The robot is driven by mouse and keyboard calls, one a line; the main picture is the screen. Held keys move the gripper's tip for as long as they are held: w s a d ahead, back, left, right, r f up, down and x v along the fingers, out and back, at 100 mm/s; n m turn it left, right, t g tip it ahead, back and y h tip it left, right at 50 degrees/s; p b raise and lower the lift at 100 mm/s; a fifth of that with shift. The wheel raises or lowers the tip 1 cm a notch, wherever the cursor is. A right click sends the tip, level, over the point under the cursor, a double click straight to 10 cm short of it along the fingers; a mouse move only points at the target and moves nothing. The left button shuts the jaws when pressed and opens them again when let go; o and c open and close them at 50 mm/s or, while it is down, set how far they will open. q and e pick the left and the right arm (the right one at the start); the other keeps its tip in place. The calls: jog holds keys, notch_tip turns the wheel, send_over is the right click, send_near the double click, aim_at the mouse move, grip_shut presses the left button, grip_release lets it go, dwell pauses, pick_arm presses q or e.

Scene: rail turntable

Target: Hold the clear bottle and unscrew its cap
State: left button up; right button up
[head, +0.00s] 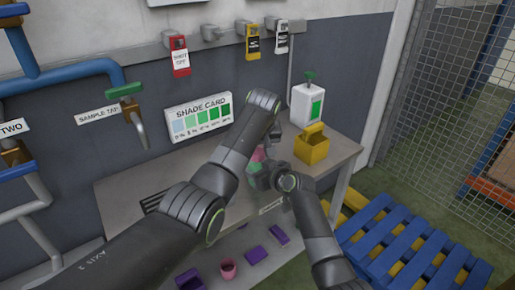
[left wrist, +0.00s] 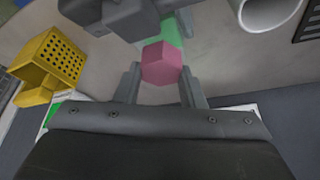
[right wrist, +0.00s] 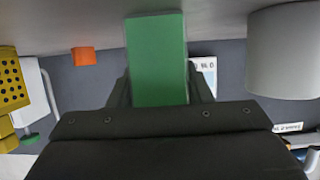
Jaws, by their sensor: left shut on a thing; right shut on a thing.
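The bottle shows as a green block-like body (right wrist: 157,60) with a pink faceted cap (left wrist: 161,63) at its upper end; it does not look clear. My left gripper (left wrist: 159,88) comes from above and is shut on the pink cap, which lies between its fingers. My right gripper (right wrist: 158,92) is shut on the green body, which stands between its fingers. The green body also shows beyond the cap in the left wrist view (left wrist: 172,30). In the head view the pink cap (head: 258,155) is small and mostly hidden by my arms. I cannot tell whether cap and body touch.
The grey table (head: 122,198) carries a yellow perforated box (head: 312,150) and a white dispenser (head: 306,106) at right. A grey cylinder (right wrist: 284,50) stands close by. An orange block (right wrist: 83,56) shows behind. A shade card (head: 199,117) and sample tap (head: 130,110) are on the wall.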

pick_arm(q)
jog(key=n+y, duration=0.1)
jog(key=n, duration=0.1)
jog(key=n+y, duration=0.1)
jog(key=n, duration=0.2)
jog(key=shift+g, duration=0.3)
jog(key=o, duration=1.2)
jog(key=shift+c, duration=0.2)
jog(key=shift+o, duration=0.5)
jog(key=shift+r, duration=2)
